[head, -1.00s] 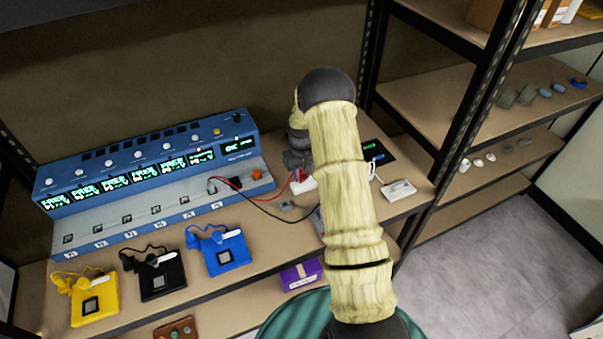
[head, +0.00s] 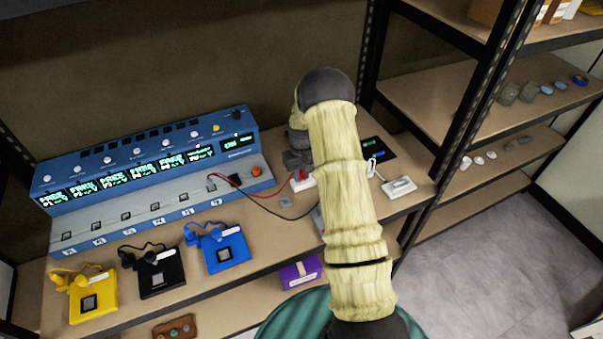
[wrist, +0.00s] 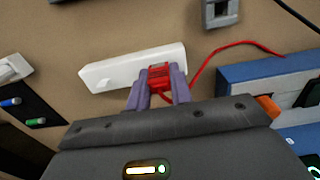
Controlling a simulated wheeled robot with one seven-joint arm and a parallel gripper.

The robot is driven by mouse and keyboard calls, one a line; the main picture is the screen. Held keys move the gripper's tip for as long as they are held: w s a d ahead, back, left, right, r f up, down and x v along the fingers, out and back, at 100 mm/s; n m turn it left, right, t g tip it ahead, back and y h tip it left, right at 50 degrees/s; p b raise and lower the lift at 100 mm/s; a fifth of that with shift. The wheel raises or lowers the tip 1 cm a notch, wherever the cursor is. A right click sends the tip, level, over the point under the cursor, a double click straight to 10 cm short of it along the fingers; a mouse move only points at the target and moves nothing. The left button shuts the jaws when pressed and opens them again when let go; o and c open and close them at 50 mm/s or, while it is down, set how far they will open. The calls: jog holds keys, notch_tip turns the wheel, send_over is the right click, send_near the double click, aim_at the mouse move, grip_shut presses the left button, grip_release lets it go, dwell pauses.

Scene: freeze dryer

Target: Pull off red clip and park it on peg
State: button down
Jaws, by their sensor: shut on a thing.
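The red clip (wrist: 160,78) is between the two fingers of my gripper (wrist: 159,90) in the wrist view, and the fingers are shut on it. It sits over a white block (wrist: 110,73) on the bench; I cannot tell whether it touches the block or a peg, and no peg is clearly visible. In the head view the red clip (head: 302,175) shows just below my gripper (head: 298,164), partly hidden by it. A red lead (wrist: 222,48) runs from the clip towards the blue machine (head: 150,165).
A black lead (head: 262,211) curves across the bench front. A small grey block (head: 285,202) lies left of my arm. A black panel (head: 376,149) and white box (head: 399,187) lie to the right. Yellow (head: 93,300), black (head: 161,279) and blue (head: 222,254) pads line the front.

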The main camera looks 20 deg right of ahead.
aim_at(301, 173)
jog(key=c, duration=1.2)
grip_release()
jog(key=shift+o, duration=0.2)
notch_tip(301, 173, up, 17)
jog(key=b, duration=0.2)
jog(key=shift+r, duration=0.2)
jog(key=s+a+r+t+p, duration=0.1)
jog(key=s+a, duration=0.5)
jog(key=s, duration=0.7)
jog(key=s+a+r+t+p, duration=0.1)
jog(key=s+a+r, duration=0.2)
jog(key=s, duration=1)
jog(key=a, duration=0.3)
jog(key=shift+t, duration=0.3)
